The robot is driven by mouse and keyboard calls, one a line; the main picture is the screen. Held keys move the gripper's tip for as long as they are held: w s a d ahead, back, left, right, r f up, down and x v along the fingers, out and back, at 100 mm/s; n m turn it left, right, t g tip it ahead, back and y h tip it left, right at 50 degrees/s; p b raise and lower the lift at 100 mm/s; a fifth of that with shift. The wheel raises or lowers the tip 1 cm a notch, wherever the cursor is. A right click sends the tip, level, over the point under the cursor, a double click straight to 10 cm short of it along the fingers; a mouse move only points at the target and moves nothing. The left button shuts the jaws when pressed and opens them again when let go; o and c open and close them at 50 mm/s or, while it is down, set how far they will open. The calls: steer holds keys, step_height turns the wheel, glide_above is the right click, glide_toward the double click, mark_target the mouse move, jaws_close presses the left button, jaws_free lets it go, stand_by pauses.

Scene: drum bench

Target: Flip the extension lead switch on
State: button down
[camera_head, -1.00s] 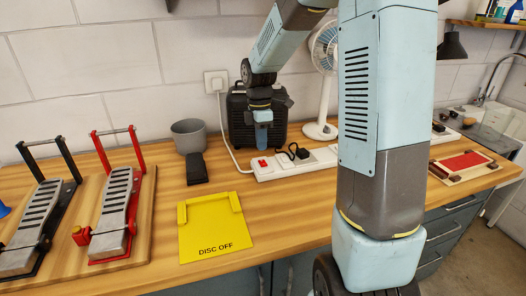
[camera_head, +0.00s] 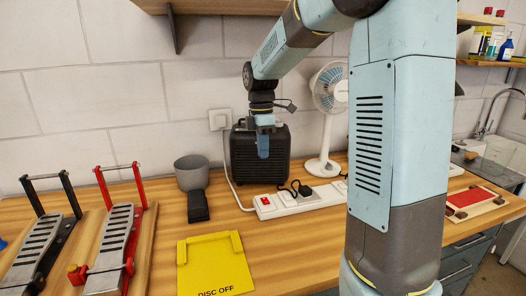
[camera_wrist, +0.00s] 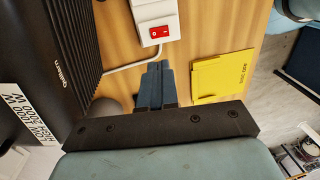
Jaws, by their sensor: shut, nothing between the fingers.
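The white extension lead (camera_head: 292,205) lies on the wooden bench, with a red rocker switch (camera_head: 266,203) at its left end. The switch also shows at the top of the wrist view (camera_wrist: 159,31), with small white marks on it. I cannot tell whether it is on or off. My gripper (camera_head: 263,154) is shut and empty, pointing down above the lead's switch end and in front of the black box. In the wrist view the blue fingers (camera_wrist: 157,70) lie together, apart from the switch.
A black box (camera_head: 240,155) and a fan (camera_head: 325,120) stand behind the lead. A black plug (camera_head: 305,190) sits in the lead. Bare bench lies in front of the switch.

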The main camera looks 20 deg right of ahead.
steer(key=shift+s, duration=0.1)
steer(key=s+d+r+m+t, duration=0.1)
steer(key=s+r+m+t, duration=0.2)
steer(key=s+m, duration=0.6)
steer(key=s+d+r+m+t, duration=0.1)
steer(key=s+r+m+t, duration=0.2)
steer(key=s+m, duration=0.6)
steer(key=shift+s+d+t, duration=0.2)
steer(key=shift+s+t, duration=0.3)
steer(key=shift+s, duration=3.5)
